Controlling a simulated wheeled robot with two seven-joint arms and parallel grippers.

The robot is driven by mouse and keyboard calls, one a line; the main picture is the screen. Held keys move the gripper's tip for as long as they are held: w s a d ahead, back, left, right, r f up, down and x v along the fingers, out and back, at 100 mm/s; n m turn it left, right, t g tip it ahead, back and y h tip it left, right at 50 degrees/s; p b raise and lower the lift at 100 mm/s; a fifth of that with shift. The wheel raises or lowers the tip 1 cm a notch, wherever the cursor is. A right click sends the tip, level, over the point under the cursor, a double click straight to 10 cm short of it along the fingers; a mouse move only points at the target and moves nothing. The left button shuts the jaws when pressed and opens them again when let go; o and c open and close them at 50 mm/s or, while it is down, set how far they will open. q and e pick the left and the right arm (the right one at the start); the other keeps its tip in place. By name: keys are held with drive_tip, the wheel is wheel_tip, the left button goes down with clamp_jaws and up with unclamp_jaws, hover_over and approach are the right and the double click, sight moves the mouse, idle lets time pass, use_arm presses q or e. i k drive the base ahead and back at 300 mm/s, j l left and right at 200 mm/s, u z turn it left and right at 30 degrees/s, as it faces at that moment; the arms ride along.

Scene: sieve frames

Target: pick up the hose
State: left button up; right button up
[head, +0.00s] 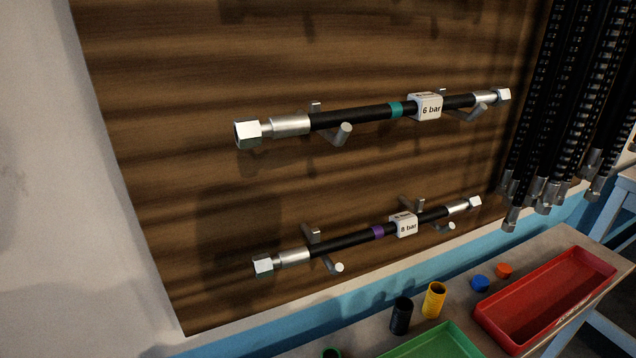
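Two black hoses with silver end fittings rest on metal pegs on a brown wooden board (200,60). The upper hose (352,117) has a teal band and a white tag (427,107) reading "6 bar". The lower hose (345,243) has a purple band and a white tag (404,225) reading "8 bar". Both hoses tilt up toward the right in the picture. Neither of my grippers shows in the head view.
Several dark ribbed hoses (570,90) hang at the right. Below, a bench (540,250) holds a red tray (490,312), a green tray (440,340), a black cylinder (401,316), a yellow cylinder (434,300), and blue (480,284) and orange (504,270) caps.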

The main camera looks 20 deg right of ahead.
sight(403, 224)
drive_tip(key=k+j+z, duration=0.15)
drive_tip(key=j, duration=0.25)
drive_tip(key=j+z, duration=0.1)
drive_tip(key=j, duration=0.3)
drive_tip(key=k+j+z, duration=0.15)
drive_tip(key=j, duration=0.25)
drive_tip(key=k, duration=0.05)
